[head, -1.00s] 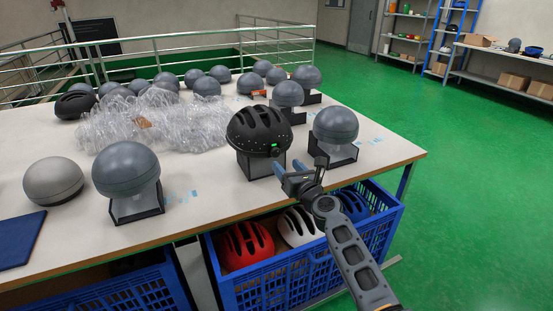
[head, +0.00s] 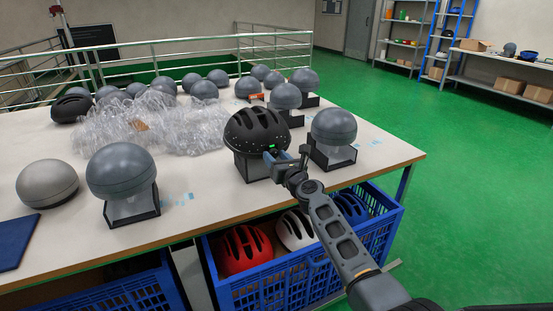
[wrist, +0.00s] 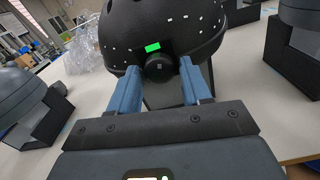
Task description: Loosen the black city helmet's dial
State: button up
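The black city helmet (head: 256,128) sits on a dark stand near the table's front edge, with white dots along its rim. In the wrist view the helmet (wrist: 150,25) fills the top middle. Its round black dial (wrist: 158,67) sits below a bright green patch (wrist: 152,47). My gripper (wrist: 158,85) is open, with one blue finger on each side of the dial and a gap visible between each finger and the dial. In the head view my gripper (head: 282,157) is at the helmet's front and hides the dial.
Grey headforms on stands flank the helmet, one to the right (head: 333,126) and one to the left (head: 121,171). Crumpled clear plastic (head: 170,125) lies behind. A blue crate (head: 270,295) with red, white and blue helmets stands below the table's front edge.

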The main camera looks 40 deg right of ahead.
jog(key=c, duration=0.8)
jog(key=shift+n, duration=0.3)
